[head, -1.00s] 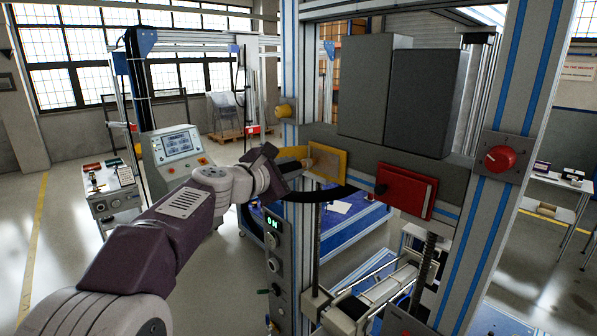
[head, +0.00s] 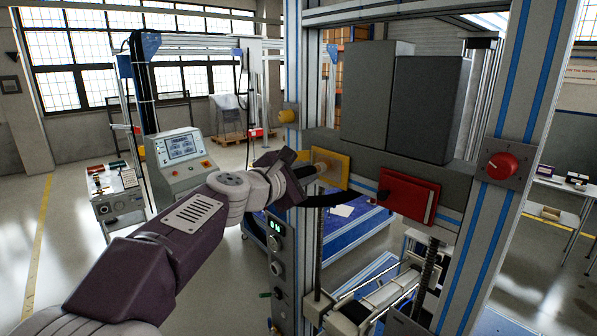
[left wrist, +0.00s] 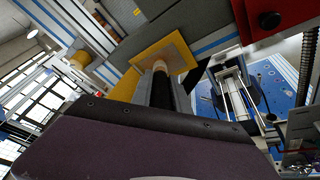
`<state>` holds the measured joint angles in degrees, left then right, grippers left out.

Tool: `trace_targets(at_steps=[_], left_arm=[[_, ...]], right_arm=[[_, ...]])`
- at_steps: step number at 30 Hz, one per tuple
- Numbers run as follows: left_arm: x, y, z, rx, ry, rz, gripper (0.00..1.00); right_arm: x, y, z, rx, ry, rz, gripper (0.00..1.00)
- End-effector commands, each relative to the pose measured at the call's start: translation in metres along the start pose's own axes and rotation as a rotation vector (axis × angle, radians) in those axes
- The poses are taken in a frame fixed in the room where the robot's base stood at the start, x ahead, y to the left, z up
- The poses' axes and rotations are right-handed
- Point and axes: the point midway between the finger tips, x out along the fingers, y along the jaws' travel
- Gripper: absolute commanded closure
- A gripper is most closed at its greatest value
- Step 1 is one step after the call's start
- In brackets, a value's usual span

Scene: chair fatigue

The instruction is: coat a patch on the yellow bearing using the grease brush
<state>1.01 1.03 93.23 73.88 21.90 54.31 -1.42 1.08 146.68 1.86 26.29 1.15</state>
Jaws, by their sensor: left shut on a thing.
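The yellow bearing (head: 336,171) is a flat yellow plate on the left of the grey cross block. It also shows in the left wrist view (left wrist: 153,44), with a pale tan patch around the brush tip. My left gripper (head: 303,173) is shut on the grease brush and is just left of the plate. In the left wrist view, the pale brush tip (left wrist: 160,67) sticks out past the dark fingers and appears to touch the plate. The fingers and arm hide most of the brush. My right gripper is not in view.
A red plate (head: 408,195) is right of the yellow one on the same block. Blue-striped uprights (head: 505,160) frame the machine, with a yellow knob (head: 288,115) and a red rotary switch (head: 501,165) on them. A control console (head: 180,155) stands to the left.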

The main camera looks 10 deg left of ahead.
Motion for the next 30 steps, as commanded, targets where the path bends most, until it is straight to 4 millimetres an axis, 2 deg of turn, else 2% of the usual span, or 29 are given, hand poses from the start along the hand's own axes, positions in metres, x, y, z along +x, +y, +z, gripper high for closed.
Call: trace_targets(at_steps=[5,13,18,24,30], left_arm=[[-0.001,-0.003,0.003,0.0,-0.002,-0.001,1.0],[-0.011,-0.022,0.024,0.001,-0.004,-0.003,1.0],[-0.014,-0.028,0.029,0.0,-0.002,-0.001,1.0],[-0.014,-0.027,0.027,-0.001,0.0,0.0,1.0],[-0.008,-0.014,0.012,-0.001,0.002,0.002,1.0]], right_arm=[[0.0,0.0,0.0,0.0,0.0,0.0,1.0],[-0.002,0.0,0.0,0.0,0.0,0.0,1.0],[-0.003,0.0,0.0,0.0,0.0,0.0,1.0],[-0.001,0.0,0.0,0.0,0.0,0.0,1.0],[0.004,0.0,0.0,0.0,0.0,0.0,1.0]])
